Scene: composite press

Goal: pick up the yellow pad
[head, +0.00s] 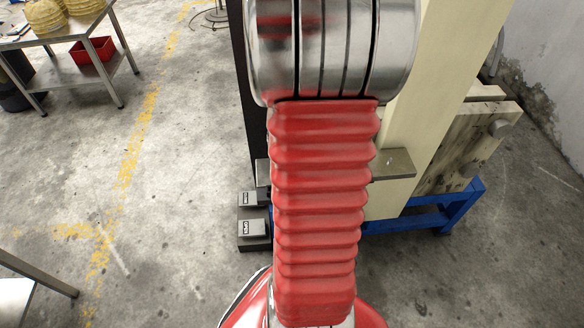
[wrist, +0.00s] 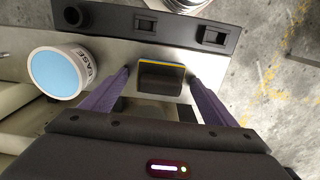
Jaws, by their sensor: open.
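In the wrist view, a dark block with a thin yellow strip along its far edge, which I take to be the yellow pad (wrist: 162,77), lies on a pale metal surface (wrist: 115,50). My gripper (wrist: 159,73) is open, with one purple finger on each side of the pad in the picture. Gaps show between the pad and both fingers, and I cannot tell how far above the surface the fingertips are. In the head view my arm hides the pad and gripper.
A white tub with a light blue top (wrist: 58,72) stands left of my gripper. A dark bar with switches (wrist: 145,22) runs along the far edge. In the head view, the cream press frame (head: 432,90) stands behind my arm, with foot pedals (head: 252,228) on the floor.

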